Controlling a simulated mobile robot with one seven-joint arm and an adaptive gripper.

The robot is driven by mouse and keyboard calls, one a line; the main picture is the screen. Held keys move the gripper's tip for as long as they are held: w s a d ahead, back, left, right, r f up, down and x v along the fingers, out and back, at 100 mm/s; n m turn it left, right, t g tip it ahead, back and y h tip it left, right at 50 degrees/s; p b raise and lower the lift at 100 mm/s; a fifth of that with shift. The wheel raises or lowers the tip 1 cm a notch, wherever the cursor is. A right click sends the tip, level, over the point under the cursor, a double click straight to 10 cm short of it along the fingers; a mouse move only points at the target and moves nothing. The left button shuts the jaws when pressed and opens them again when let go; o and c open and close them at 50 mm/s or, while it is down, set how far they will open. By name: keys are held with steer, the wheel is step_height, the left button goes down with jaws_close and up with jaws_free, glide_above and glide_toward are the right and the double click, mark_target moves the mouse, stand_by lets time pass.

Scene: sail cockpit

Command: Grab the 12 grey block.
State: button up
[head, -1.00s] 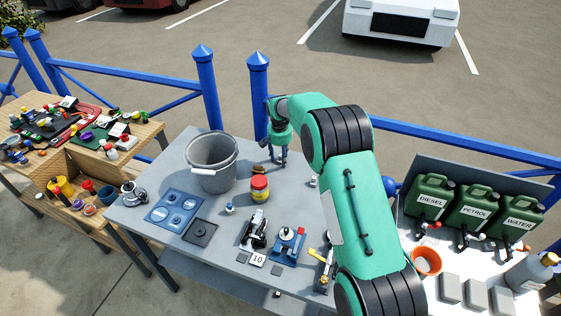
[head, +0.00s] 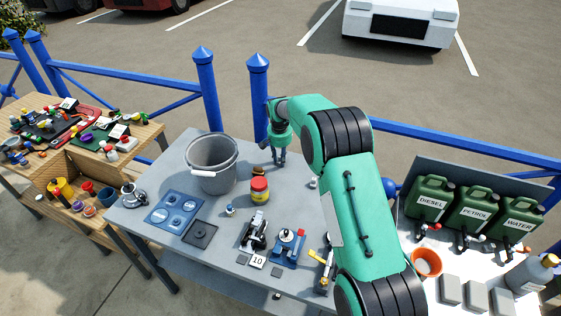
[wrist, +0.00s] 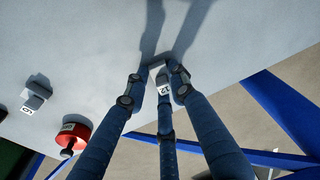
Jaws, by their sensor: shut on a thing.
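The small grey block (wrist: 163,78) with a white 12 label is between my fingertips in the wrist view, close to the grey table top. My gripper (wrist: 158,82) is shut on it, with fingers on both sides and one finger below it in the picture. In the head view my gripper (head: 279,162) points down at the back of the grey table, behind the yellow-and-red jar. The block cannot be made out there.
A grey bucket (head: 212,165) stands left of my gripper, and the jar (head: 259,190) is in front. In the wrist view another numbered grey block (wrist: 38,90) and a red round thing (wrist: 72,135) lie left. A blue railing (wrist: 275,100) runs past the table's edge.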

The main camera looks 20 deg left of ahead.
steer(key=shift+r, duration=0.1)
steer(key=shift+r+p, duration=0.45)
steer(key=shift+r, duration=1.25)
steer(key=s+d, duration=0.2)
steer(key=s, duration=0.2)
steer(key=s+d+r+p, duration=0.1)
steer(key=s+d, duration=0.2)
steer(key=s, duration=0.2)
steer(key=s+d, duration=0.3)
steer(key=s, duration=0.1)
steer(key=shift+s+d+r+p, duration=0.2)
steer(key=shift+s+d+p, duration=0.05)
steer(key=shift+p, duration=0.05)
steer(key=shift+r, duration=0.1)
